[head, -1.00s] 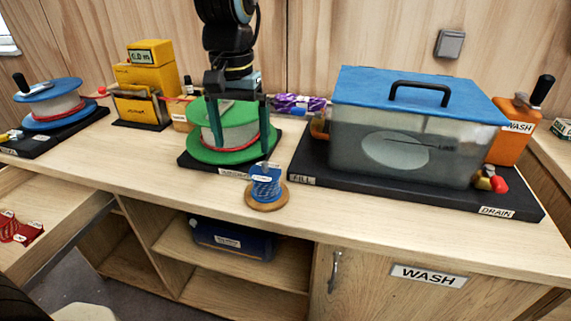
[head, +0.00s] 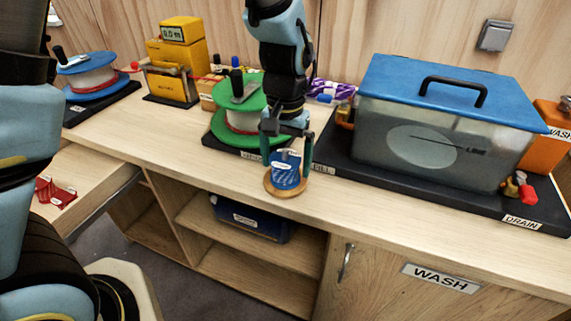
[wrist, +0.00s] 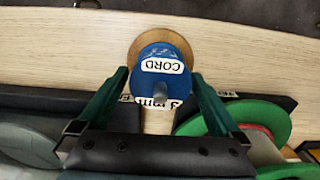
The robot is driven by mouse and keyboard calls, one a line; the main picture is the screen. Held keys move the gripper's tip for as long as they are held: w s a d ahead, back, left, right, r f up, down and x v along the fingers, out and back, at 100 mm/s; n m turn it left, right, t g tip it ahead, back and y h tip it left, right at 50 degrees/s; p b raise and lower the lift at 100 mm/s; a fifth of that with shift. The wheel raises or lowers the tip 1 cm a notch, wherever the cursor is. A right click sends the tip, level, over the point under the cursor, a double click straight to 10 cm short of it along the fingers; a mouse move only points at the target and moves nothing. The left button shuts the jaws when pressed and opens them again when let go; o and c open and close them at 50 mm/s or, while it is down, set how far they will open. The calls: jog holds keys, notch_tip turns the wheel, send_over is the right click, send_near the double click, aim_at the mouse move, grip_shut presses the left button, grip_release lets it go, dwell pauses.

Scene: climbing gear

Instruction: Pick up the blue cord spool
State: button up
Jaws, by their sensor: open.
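The blue cord spool (head: 285,172) stands upright on its round wooden base near the front edge of the counter. The wrist view shows its blue top (wrist: 172,62) with a white CORD label and a small central peg. My gripper (head: 287,166) is open, its green fingers pointing down at the spool. In the wrist view the fingers (wrist: 160,84) lie to the left and right, with the spool's near part between or just beyond their tips. I cannot tell whether either finger touches it.
A green-flanged reel (head: 240,117) stands close behind and left. The blue-lidded wash tank (head: 430,140) is on a black tray to the right. A yellow measuring device (head: 177,70) and a blue-flanged reel (head: 90,75) are farther left.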

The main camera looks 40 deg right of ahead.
jog(key=shift+f, duration=0.5)
jog(key=c, duration=1.3)
jog(key=shift+r, duration=0.1)
